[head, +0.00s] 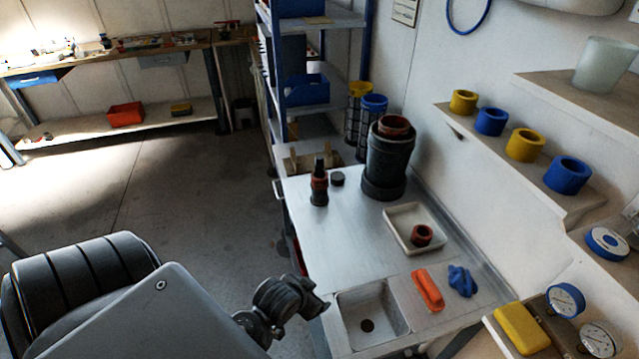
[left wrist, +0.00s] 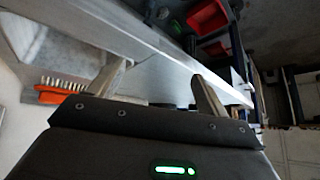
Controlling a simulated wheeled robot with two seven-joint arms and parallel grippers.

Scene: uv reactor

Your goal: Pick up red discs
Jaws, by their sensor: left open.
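A dark red ring-shaped disc (head: 421,236) lies in a white tray (head: 392,238) on the metal workbench. Another reddish ring (head: 395,127) sits on top of the tall black cylinder (head: 387,165). A small black stack (head: 320,190) with a reddish band stands at the bench's left side. My left gripper (head: 303,299) is at the bench's left edge, by the sink and apart from the red pieces. In the left wrist view its two fingers (left wrist: 165,88) are spread, with nothing between them. My right gripper does not show.
A sink (head: 372,315), an orange brush (head: 427,290) and a blue object (head: 461,281) are at the bench's near end. A small black disc (head: 338,179) lies near the stack. Wall shelves with yellow and blue rings (head: 525,145) are on the right. The bench's middle is clear.

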